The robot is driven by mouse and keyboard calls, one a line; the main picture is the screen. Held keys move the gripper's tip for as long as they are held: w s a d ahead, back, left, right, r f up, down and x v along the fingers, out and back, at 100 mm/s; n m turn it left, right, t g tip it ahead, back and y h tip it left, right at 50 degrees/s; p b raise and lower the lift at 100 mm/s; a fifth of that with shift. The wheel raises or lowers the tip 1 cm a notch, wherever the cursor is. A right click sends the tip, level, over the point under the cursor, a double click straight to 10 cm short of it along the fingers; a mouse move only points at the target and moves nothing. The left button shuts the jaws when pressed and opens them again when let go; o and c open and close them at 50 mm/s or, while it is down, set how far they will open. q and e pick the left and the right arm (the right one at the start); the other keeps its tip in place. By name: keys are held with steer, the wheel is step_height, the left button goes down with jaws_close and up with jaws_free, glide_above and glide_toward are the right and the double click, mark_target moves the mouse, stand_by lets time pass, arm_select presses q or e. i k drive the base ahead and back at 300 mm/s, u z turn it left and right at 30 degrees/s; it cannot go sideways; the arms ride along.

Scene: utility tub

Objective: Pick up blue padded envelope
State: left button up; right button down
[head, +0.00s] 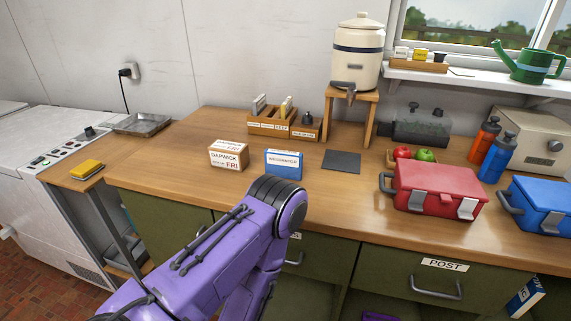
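A blue packet (284,163) with a white label stands on the wooden counter, just beyond the bend of my purple arm. It looks like the blue padded envelope, though its padding cannot be made out. Another blue item (525,298) with a white label is at the lower right, tilted beside the drawer marked POST; it is partly cut off by the frame. My purple arm rises from the lower left, bends in front of the counter and goes back down. Neither of my grippers shows.
A brown labelled parcel (229,155) stands left of the blue packet. A dark flat mat (342,161) lies to its right. A wooden sorter (283,125) and a crock on a stand (357,55) are behind. A red toolbox (437,188) and a blue toolbox (541,207) stand at right.

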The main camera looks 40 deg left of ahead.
mark_target(284, 164)
steer(key=u, duration=1.7)
steer(key=i, duration=0.15)
steer(key=z, duration=1.8)
steer(key=k, duration=0.55)
steer(key=u, duration=1.2)
